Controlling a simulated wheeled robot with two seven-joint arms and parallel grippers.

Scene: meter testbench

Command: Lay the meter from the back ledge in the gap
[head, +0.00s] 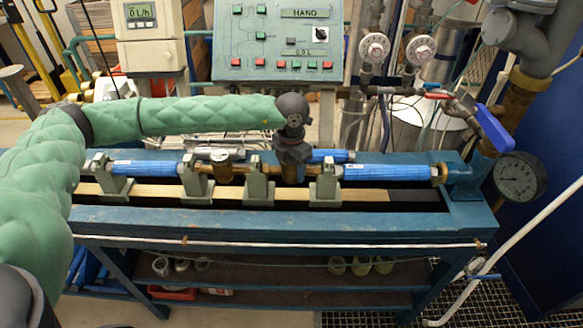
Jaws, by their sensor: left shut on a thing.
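My left gripper (292,160) points down over the pipe line on the blue bench. It is shut on a brass meter (292,174), which is mostly hidden by the gripper. The meter is between the middle clamp (257,183) and the right clamp (325,182), in the gap of the line; I cannot tell whether it rests on anything. Another brass meter (222,168) sits in the line to the left. Blue pipes (155,168) (388,172) lie at the line's left and right ends. My right gripper is not in view.
A short blue pipe (332,155) and a grey piece (207,152) lie on the back ledge. A control panel (278,42) stands behind. A pressure gauge (519,178) and blue valve lever (494,130) are at the right. The bench's front rail (300,222) is clear.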

